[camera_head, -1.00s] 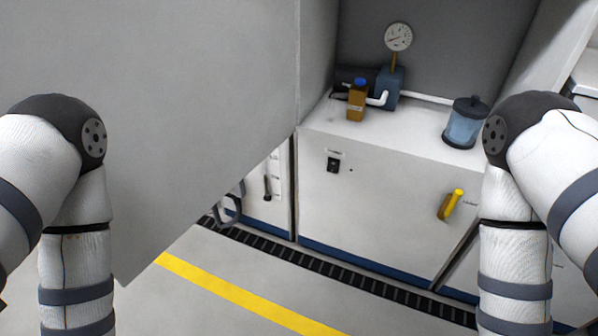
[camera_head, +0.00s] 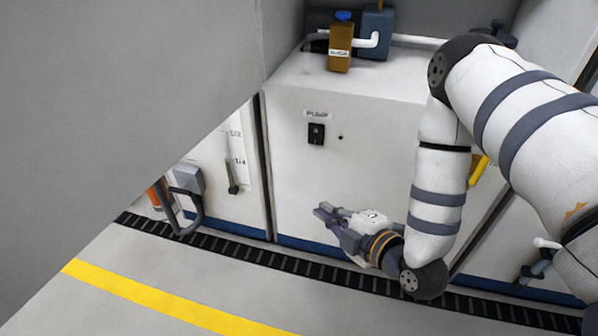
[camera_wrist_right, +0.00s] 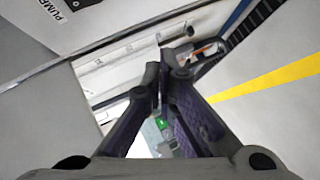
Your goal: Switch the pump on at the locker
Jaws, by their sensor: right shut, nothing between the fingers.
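The pump switch (camera_head: 316,133) is a small black switch under a "PUMP" label on the front of the white locker (camera_head: 375,165). A small dark dot sits to its right. In the right wrist view the "PUMP" label (camera_wrist_right: 58,18) shows at the top left corner, with part of the black switch (camera_wrist_right: 84,4) beside it. My right gripper (camera_head: 321,212) is shut and empty, below the switch and apart from it, pointing left in the head view. Its fingers (camera_wrist_right: 158,85) also show in the wrist view. My left gripper is not in view.
A large grey panel (camera_head: 130,100) fills the left. A brown bottle-like block (camera_head: 341,48) with a blue knob stands on the locker top by white pipes. A yellow handle (camera_head: 478,170) is partly behind my right arm. A grey bracket (camera_head: 187,205) juts out lower left. The floor is clear.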

